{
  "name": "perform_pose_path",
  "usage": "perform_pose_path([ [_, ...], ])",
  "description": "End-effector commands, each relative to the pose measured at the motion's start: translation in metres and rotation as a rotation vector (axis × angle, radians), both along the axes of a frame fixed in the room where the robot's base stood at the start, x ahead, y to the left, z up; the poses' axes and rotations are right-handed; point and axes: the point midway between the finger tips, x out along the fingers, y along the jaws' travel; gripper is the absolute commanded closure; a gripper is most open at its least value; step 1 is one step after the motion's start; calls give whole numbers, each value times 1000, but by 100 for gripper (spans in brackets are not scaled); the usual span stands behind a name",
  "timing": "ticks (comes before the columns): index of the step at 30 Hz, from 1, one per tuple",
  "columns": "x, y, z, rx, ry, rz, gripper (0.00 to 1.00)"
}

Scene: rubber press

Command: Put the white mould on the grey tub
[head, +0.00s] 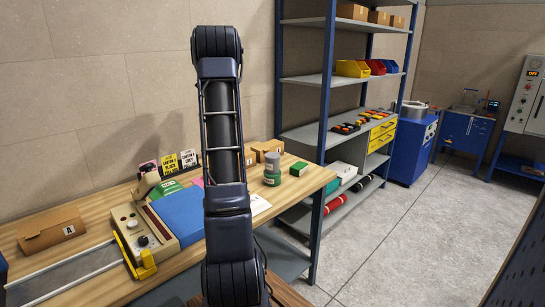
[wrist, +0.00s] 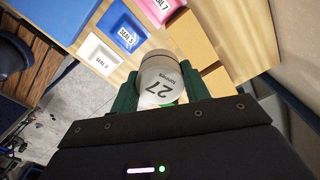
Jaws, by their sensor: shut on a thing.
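My gripper (wrist: 162,88) has green fingers shut on a round white piece marked 27, which I take for the white mould (wrist: 168,78). Its far end is darker grey-brown. In the head view my arm stands upright across the middle and hides the gripper and held piece. A small round tub (head: 272,159), grey above and green below, stands upright near the bench's right end; I take it for the grey tub. It is not clearly seen in the wrist view.
Cardboard boxes (head: 266,148) stand behind the tub. A beige control box (head: 141,238) is at left. A shelf rack (head: 335,132) stands behind the bench.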

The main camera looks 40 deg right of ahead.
Motion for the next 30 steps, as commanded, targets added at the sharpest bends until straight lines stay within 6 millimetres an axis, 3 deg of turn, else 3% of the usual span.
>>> perform_pose_path([
  [1, -18, -18, 3, 0, -1, -31, 83],
  [6, -72, -68, 12, 3, -5, -120, 83],
  [15, -165, -130, 24, 10, -13, -258, 83],
  [18, -184, -141, 27, 11, -16, -286, 83],
  [23, -199, -148, 25, 14, -15, -308, 83],
  [30, -201, -149, -15, 16, -14, -310, 83],
])
